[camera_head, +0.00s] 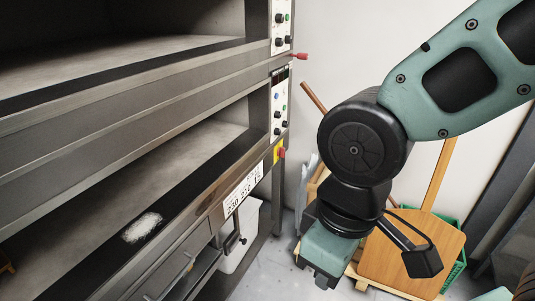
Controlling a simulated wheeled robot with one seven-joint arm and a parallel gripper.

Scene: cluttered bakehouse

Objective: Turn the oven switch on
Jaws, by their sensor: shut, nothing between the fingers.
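The deck oven fills the left side of the head view. A red switch on a yellow plate (279,152) sits on the oven's right front post, below the lower control panel (279,108); whether it is on or off cannot be told. My gripper (323,283) points down, right of the oven post and lower than the switch. It is shut and empty, apart from the switch. Its fingertips are small and partly hidden by the teal hand.
An upper control panel (281,24) and a red-tipped lever (299,57) jut from the post. A white number label (243,190) marks the lower deck's edge. White powder (142,227) lies on it. Wooden boards (412,255) and a green crate (457,272) stand behind my arm.

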